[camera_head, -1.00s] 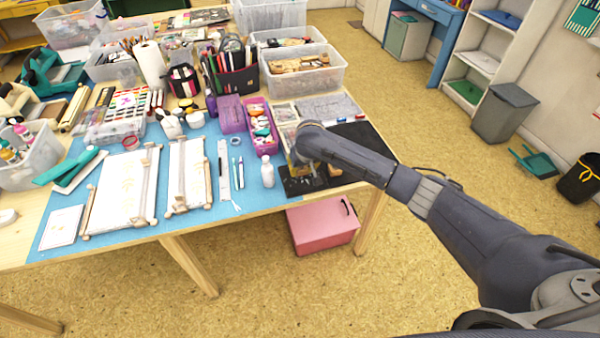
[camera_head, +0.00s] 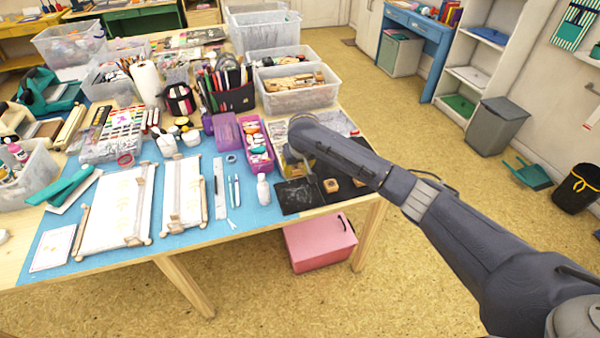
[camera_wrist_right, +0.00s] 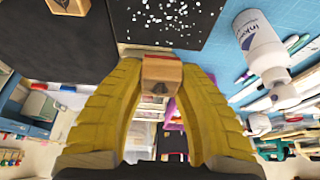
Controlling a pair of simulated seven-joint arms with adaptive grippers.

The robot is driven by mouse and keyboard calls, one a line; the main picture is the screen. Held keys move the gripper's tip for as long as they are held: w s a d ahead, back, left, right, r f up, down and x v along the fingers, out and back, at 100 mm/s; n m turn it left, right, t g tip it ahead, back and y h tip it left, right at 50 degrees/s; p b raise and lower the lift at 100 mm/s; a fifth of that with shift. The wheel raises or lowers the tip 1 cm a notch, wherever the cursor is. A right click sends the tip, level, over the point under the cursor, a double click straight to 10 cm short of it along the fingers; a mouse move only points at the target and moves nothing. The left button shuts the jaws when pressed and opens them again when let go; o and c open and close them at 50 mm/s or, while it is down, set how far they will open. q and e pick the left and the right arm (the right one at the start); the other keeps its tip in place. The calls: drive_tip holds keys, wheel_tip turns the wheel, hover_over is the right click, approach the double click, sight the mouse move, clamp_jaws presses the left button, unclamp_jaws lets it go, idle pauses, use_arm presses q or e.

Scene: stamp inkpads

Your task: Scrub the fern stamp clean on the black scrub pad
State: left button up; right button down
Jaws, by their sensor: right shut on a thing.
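My right gripper (camera_wrist_right: 161,75) is shut on a small wooden stamp block (camera_wrist_right: 162,69), held between the yellow finger pads. A dark mark shows on the block's near side; I cannot make out its design. The black scrub pad with white specks (camera_wrist_right: 180,18) lies beyond the fingertips in the wrist view, and the block is near its edge. I cannot tell whether they touch. In the head view the pad (camera_head: 297,198) lies at the table's front right, and my right forearm and wrist hide the fingertips. My left gripper is not in view.
A wooden stamp (camera_head: 331,185) and another (camera_head: 358,182) stand on the dark mat right of the pad. A white bottle (camera_head: 263,190) stands just left of the pad. A purple tray (camera_head: 258,150) and clear bins (camera_head: 292,97) are behind.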

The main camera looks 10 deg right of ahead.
drive_tip(key=shift+r, duration=0.6)
idle(0.3)
